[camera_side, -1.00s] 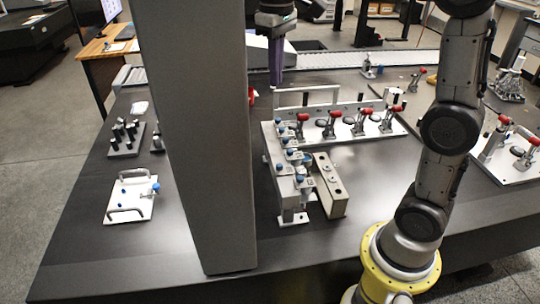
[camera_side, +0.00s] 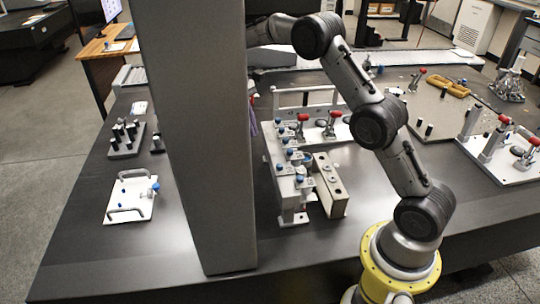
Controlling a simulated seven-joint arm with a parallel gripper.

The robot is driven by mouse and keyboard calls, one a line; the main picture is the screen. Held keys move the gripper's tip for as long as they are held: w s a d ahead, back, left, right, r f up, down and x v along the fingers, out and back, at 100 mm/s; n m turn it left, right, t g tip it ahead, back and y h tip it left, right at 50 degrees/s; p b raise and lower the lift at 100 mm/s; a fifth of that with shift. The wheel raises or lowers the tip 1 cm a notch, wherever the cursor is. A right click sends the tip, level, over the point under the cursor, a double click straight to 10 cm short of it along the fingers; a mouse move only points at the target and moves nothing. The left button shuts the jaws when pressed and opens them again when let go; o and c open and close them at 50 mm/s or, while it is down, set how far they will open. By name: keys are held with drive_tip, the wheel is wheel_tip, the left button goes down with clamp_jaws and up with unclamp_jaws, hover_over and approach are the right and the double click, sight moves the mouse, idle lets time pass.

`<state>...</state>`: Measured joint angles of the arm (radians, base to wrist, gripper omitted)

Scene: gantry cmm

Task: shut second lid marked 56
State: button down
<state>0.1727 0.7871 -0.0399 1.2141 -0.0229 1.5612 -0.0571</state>
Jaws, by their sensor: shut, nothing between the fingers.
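I cannot make out a lid marked 56 or read any number in this side view. My gripper is hidden behind the tall grey column; only my arm shows, reaching left across the table's far side and passing behind it. A fixture plate with red-handled clamps (camera_side: 330,124) stands in the middle, partly covered by my arm. A stepped metal block with blue knobs (camera_side: 285,165) stands in front of it.
The grey column (camera_side: 200,140) blocks much of the left. A white plate with handles (camera_side: 130,195) and a block of dark pins (camera_side: 125,138) lie left. A yellow-handled item (camera_side: 450,88) and another clamp plate (camera_side: 505,160) are right. The front table (camera_side: 330,245) is clear.

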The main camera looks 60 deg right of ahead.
sight(291, 166)
drive_tip(key=shift+s+a+f, duration=0.2)
drive_tip(key=shift+s+f, duration=1.5)
drive_tip(key=shift+s+a+f, duration=0.2)
drive_tip(key=shift+s+f, duration=1.5)
drive_tip(key=s+d, duration=0.3)
drive_tip(key=shift+s+d, duration=0.35)
drive_tip(key=shift+w, duration=0.15)
